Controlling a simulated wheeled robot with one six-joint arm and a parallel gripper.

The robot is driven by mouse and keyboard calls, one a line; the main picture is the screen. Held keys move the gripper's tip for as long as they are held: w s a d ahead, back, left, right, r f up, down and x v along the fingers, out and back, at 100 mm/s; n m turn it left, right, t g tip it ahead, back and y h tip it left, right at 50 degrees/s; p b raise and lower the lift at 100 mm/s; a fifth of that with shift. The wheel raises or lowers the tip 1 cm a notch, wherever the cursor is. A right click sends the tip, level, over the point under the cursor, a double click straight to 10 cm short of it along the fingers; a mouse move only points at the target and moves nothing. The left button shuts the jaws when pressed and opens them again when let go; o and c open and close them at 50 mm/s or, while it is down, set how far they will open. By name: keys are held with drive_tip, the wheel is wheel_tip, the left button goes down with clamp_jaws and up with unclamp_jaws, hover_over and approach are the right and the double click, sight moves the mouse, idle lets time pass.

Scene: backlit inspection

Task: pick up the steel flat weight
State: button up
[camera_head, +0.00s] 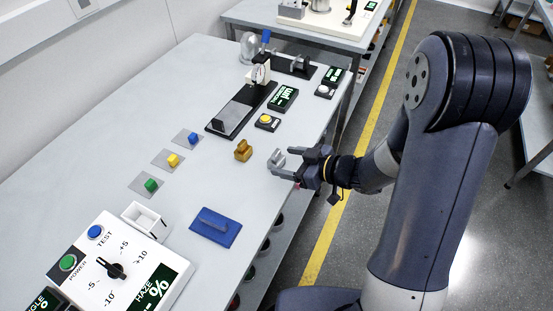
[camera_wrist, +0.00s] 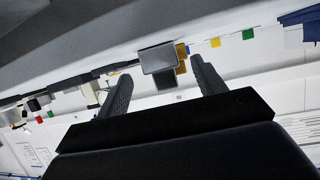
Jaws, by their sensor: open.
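The steel flat weight (camera_head: 278,160) is a small light-grey piece on the grey bench, near its right edge. In the wrist view it shows as a grey flat block (camera_wrist: 158,58), ahead of and roughly between my fingertips. My gripper (camera_head: 298,168) is just to the right of the weight, low by the bench edge, pointing left. Its two dark fingers are spread with nothing held, also in the wrist view (camera_wrist: 160,76). Whether a finger touches the weight is not clear.
A brass weight (camera_head: 243,151) stands close, left of the steel one. A blue plate (camera_head: 215,227) lies nearer the camera. A yellow-button box (camera_head: 267,122) and a black stand (camera_head: 240,110) are behind. Coloured blocks on grey squares, including a yellow one (camera_head: 173,160), line the left.

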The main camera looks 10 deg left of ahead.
sight(280, 160)
drive_tip(key=x, duration=0.4)
drive_tip(key=shift+a+r, duration=0.1)
drive_tip(key=shift+c, duration=0.2)
drive_tip(key=c, duration=1.2)
